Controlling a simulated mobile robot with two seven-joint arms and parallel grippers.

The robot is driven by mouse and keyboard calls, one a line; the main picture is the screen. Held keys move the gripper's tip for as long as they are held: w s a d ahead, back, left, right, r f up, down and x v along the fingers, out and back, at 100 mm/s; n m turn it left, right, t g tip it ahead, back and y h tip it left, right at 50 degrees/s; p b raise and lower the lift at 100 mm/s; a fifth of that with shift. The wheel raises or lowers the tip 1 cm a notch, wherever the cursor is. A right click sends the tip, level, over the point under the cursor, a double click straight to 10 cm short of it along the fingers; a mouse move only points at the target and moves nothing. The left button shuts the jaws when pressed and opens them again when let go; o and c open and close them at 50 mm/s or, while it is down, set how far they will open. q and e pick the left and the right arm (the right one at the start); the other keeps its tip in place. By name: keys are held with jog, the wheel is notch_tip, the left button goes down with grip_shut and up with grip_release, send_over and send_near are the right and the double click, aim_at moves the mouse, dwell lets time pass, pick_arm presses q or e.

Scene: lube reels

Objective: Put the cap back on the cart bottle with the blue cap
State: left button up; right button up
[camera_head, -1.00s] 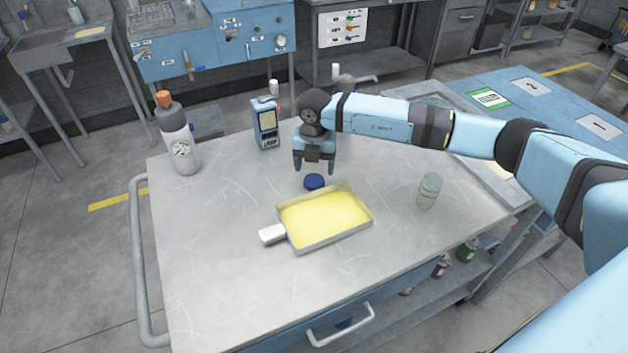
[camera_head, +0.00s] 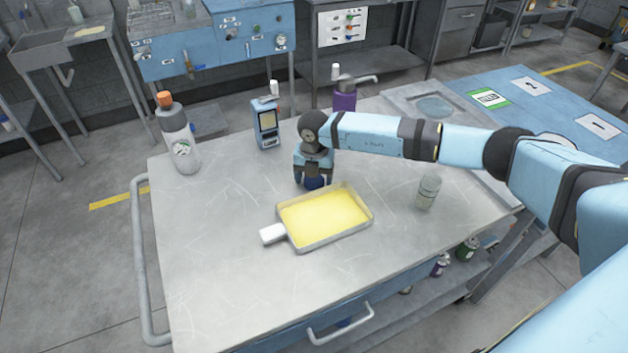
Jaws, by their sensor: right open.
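My right gripper (camera_head: 314,184) is open and points down at the cart top, with its fingers on either side of the blue cap (camera_head: 315,183). The cap lies on the cart top (camera_head: 225,260) just behind the yellow tray and is partly hidden by the fingers. No bottle clearly matched to the blue cap can be made out. A grey bottle with an orange cap (camera_head: 178,138) stands at the cart's left back. My left gripper is not in view.
A shallow tray of yellow liquid (camera_head: 308,245) with a white handle sits just in front of the cap. A clear jar (camera_head: 428,192) stands to the right. The cart's left front is clear.

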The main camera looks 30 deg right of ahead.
aim_at(314, 180)
jog(key=c, duration=0.7)
jog(key=shift+r, duration=0.1)
notch_tip(314, 180, up, 20)
jog(key=shift+f+b, duration=0.1)
jog(key=shift+b, duration=0.55)
